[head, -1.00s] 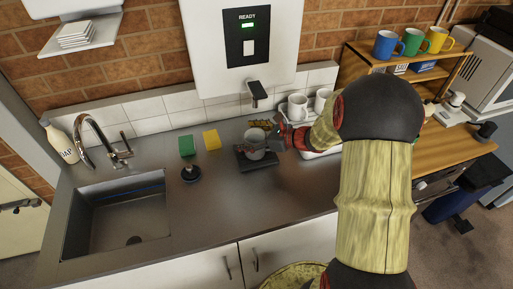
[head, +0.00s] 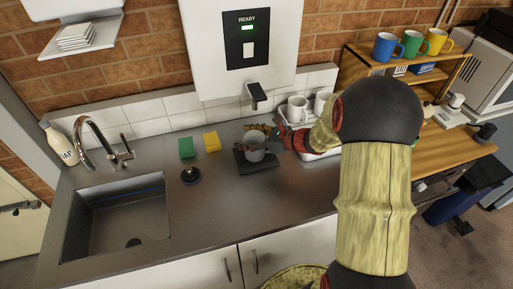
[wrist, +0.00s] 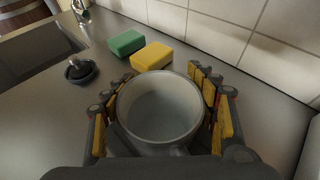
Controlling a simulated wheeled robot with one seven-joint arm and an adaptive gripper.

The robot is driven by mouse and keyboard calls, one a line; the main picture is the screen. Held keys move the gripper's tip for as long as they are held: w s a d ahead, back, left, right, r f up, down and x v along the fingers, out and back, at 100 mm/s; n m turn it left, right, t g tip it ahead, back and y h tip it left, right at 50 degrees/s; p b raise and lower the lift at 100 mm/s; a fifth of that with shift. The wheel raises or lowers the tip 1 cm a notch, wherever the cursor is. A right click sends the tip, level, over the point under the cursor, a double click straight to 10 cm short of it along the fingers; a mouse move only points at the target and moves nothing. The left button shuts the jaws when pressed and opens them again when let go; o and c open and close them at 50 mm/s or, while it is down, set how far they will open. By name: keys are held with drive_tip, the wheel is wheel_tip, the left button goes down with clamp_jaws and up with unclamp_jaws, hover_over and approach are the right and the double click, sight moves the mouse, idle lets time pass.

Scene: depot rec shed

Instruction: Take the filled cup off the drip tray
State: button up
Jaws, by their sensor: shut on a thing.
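A pale grey-white cup (head: 254,152) stands upright over the black drip tray (head: 262,166) below the dispenser spout (head: 257,95). I cannot tell whether its base touches the tray. My gripper (head: 256,143) reaches in from the right and is shut on the cup's sides. In the wrist view the cup (wrist: 160,110) sits between the yellow-padded fingers of my gripper (wrist: 162,88). Its inside looks pale grey-blue; I cannot make out a clear liquid level. The tray is hidden there.
A green sponge (head: 186,147), a yellow sponge (head: 211,142) and a round dark object (head: 190,175) lie left of the tray. The sink (head: 120,215) is further left. White mugs (head: 298,107) stand on a rack at right. The counter in front is clear.

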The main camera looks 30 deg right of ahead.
drive_tip(key=c, duration=0.8)
clamp_jaws()
drive_tip(key=shift+r, duration=0.15)
